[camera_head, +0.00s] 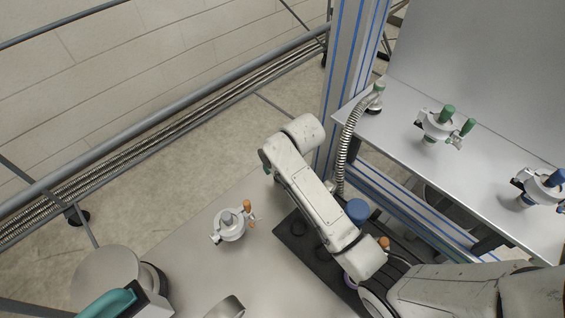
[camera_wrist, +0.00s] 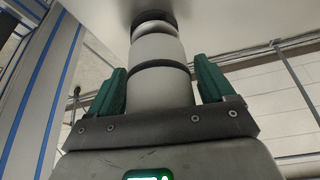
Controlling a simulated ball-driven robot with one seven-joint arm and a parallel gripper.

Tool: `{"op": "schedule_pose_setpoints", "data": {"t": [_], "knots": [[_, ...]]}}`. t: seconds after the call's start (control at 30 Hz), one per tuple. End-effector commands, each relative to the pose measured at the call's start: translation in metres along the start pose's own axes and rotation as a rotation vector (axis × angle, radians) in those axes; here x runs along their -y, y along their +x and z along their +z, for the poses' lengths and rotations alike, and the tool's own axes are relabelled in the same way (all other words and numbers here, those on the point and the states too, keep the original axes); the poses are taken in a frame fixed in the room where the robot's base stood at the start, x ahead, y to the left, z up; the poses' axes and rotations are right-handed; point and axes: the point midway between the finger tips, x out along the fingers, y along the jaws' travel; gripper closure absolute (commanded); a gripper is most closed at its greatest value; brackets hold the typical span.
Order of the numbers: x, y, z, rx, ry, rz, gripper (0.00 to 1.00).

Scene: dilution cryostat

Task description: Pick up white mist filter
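In the wrist view, a white cylindrical body with black bands (camera_wrist: 158,88), which looks like the white mist filter, stands between the two green fingers of my gripper (camera_wrist: 162,75). The dark far end of the cylinder is at a pale flat surface; contact there is unclear. In the head view, my arm hides the cylinder and most of my gripper; only a little green shows at the arm's left end.
A white valve-like part with an orange handle (camera_head: 230,223) lies on the grey table (camera_head: 190,262). A dark mat (camera_head: 297,240) and a blue-topped item (camera_head: 357,210) are beside my arm. A striped post (camera_head: 347,60), a flexible hose (camera_head: 347,145) and a shelf (camera_head: 480,185) bound the right side.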

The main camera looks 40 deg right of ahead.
Motion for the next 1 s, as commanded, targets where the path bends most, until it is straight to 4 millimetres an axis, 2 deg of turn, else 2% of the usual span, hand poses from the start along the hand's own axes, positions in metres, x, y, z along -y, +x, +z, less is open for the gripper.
{"op": "schedule_pose_setpoints", "data": {"t": [0.07,0.53,1.0], "knots": [[0.0001,-0.0001,0.0001,0.0,0.0,0.0,0.26],[0.0001,-0.0002,0.0002,0.001,0.0,0.0,0.71],[0.0002,-0.0078,-0.0036,-0.001,0.0,0.0,0.72]]}}
